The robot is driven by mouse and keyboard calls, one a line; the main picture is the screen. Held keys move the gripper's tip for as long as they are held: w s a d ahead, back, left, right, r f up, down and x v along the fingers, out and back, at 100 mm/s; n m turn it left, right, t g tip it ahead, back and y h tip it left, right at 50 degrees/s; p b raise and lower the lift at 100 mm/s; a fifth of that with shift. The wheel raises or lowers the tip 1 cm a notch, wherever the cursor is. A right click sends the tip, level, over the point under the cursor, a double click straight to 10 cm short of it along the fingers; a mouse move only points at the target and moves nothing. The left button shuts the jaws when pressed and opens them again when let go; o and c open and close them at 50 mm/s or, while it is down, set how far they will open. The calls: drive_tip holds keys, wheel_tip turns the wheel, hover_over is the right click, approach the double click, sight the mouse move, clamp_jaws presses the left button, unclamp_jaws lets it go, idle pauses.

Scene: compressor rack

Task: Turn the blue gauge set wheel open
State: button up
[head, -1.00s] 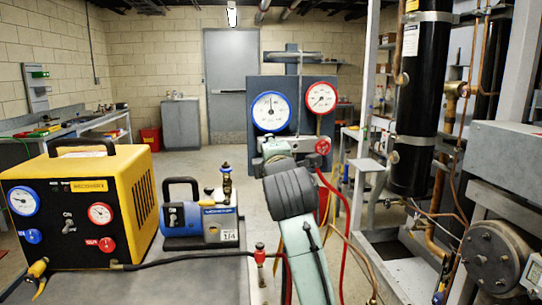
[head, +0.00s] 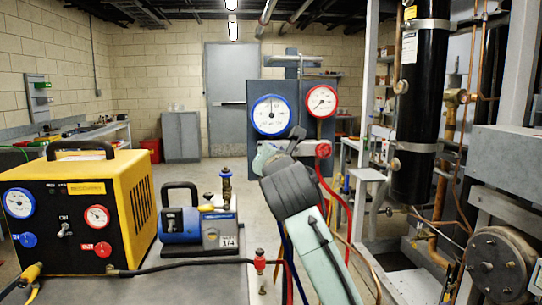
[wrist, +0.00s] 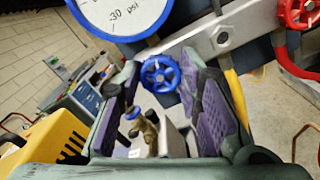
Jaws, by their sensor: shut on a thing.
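The blue gauge set wheel (wrist: 160,73) shows in the wrist view, below the blue-rimmed gauge (wrist: 122,14). My gripper (wrist: 161,68) is shut on the wheel, with one purple-padded finger on each side of it. In the head view my gripper (head: 270,156) is at the gauge set, under the blue-rimmed gauge (head: 271,115), and my arm hides the blue wheel there. The red wheel (head: 322,150) is to the right, under the red-rimmed gauge (head: 321,101). It also shows at the top right of the wrist view (wrist: 298,13).
A yellow machine (head: 140,192) and a blue pump (head: 172,222) stand on the grey bench at left. A red hose (head: 336,195) hangs from the gauge set. A black cylinder (head: 417,110) and copper pipes stand at right. Floor is free behind the bench.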

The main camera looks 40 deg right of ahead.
drive_tip(key=shift+n, duration=1.1)
drive_tip(key=o, duration=1.2)
drive_tip(key=v, duration=1.2)
drive_tip(key=shift+a, duration=0.1)
